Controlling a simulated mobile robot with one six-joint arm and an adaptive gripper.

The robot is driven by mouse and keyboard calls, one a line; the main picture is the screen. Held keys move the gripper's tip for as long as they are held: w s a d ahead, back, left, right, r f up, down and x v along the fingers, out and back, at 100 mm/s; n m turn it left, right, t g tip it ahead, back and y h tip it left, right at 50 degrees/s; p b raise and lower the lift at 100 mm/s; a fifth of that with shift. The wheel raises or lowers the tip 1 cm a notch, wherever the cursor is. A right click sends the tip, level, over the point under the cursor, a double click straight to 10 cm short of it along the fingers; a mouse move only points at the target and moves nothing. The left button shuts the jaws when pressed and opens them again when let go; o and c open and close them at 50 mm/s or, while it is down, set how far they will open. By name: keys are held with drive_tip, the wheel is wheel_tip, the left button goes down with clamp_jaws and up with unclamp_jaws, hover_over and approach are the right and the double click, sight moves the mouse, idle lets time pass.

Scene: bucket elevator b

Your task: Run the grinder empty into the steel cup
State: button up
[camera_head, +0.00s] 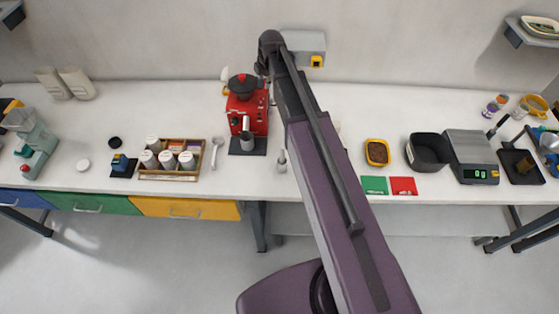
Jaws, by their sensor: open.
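A red grinder (260,120) with a black top (242,84) stands upright on the white counter, left of the picture's middle. A small grey metal cup (247,141), which looks like the steel cup, stands at its front on a dark base, below the spout area. I cannot see into the cup or the grinder. My arm reaches up across the picture, and its far end bends down behind and to the upper right of the grinder. My gripper's fingers do not show; they seem hidden by my arm. I cannot tell whether anything touches the grinder.
A wooden tray (170,176) of white jars and a spoon (217,152) lie left of the grinder. A small pointed grey item (282,161) stands to its right. Beyond my arm are a yellow container (377,152), a black bin (428,150) and a scale (472,155). The front counter strip is mostly clear.

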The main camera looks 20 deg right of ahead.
drive_tip(key=s+f+m+g+b, duration=0.1)
drive_tip(key=s+f+m+b, duration=0.7)
drive_tip(key=s, duration=0.4)
drive_tip(key=s+a+f+m+g+h+b, duration=0.1)
drive_tip(key=s+f+m+b, duration=0.8)
drive_tip(key=s+m, duration=0.3)
drive_tip(key=shift+f+g, duration=0.4)
drive_tip(key=shift+f, duration=0.5)
drive_tip(key=shift+c, duration=0.2)
drive_tip(key=shift+s+a+f+m+b, duration=0.15)
drive_tip(key=shift+s+f+m+b, duration=0.25)
drive_tip(key=shift+m+b, duration=0.2)
drive_tip(key=shift+s+a, duration=0.1)
